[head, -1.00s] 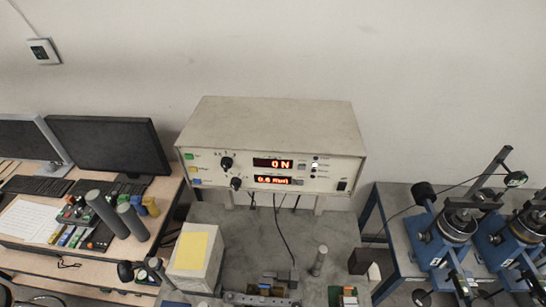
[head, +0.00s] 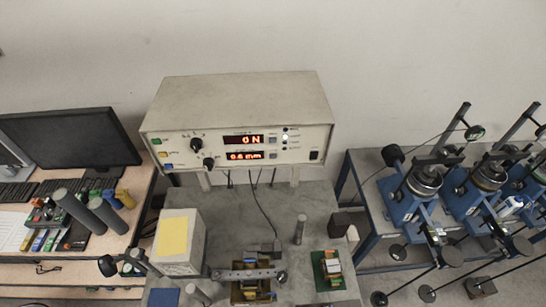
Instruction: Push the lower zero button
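The display box (head: 240,95) is a beige instrument on a stand behind the grey table. Its front panel has two red displays, the upper one (head: 243,139) reading 0 N and the lower one (head: 245,155) reading about 0.6 mm. A small grey button (head: 272,155), apparently the lower zero button, sits just right of the lower display. A similar button (head: 272,140) sits above it beside the upper display. Their labels are too small to read. Neither of my grippers is in the head view, and nothing covers the panel.
Two black knobs (head: 197,145) are left of the displays. A desk with monitors is left, blue lever frames (head: 415,195) right.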

